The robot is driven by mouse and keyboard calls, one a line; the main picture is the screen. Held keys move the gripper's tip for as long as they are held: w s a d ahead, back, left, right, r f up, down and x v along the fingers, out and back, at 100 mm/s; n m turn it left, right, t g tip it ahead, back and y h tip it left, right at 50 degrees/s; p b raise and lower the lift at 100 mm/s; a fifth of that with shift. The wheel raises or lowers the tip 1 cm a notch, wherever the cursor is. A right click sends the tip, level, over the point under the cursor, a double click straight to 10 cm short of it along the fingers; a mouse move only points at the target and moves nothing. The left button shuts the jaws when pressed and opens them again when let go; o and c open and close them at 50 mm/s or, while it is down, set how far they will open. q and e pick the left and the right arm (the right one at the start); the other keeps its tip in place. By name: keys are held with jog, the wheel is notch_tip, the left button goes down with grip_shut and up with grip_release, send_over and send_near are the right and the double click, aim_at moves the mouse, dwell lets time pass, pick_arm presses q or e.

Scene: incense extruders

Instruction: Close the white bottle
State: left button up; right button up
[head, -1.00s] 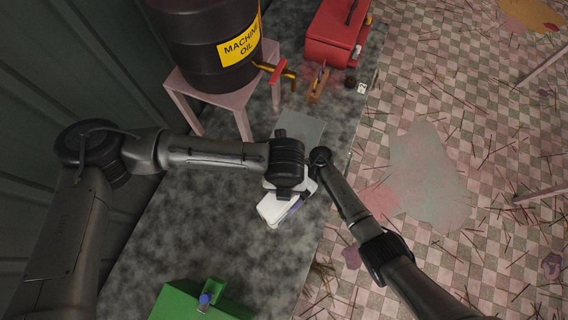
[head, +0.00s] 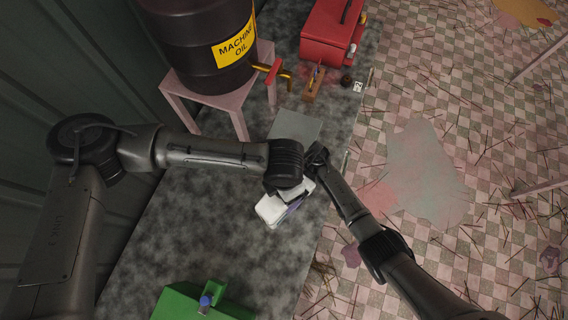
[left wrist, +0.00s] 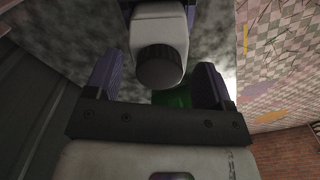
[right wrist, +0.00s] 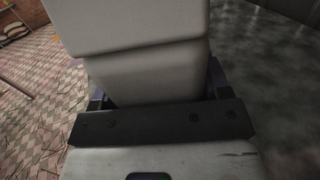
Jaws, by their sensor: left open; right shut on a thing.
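The white bottle (left wrist: 160,25) shows at the top of the left wrist view, its dark round cap (left wrist: 159,68) facing my left camera. My left gripper (left wrist: 157,77) is open, with its purple fingers either side of the cap and gaps showing between. Whether the cap is fully seated cannot be told. In the right wrist view the bottle's pale stepped body (right wrist: 135,60) fills the space between the fingers of my right gripper (right wrist: 155,88), which is shut on it. In the head view the two hands meet over the bench and largely hide the bottle.
A black machine-oil barrel (head: 205,45) stands on a pink stool (head: 235,100). A red toolbox (head: 330,35) sits at the far end of the bench. A green box (head: 185,305) is at the near end. The grey bench top (head: 215,235) between is mostly clear.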

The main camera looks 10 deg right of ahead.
pick_arm(q)
jog(key=shift+r, duration=2.25)
jog(key=shift+c, duration=0.2)
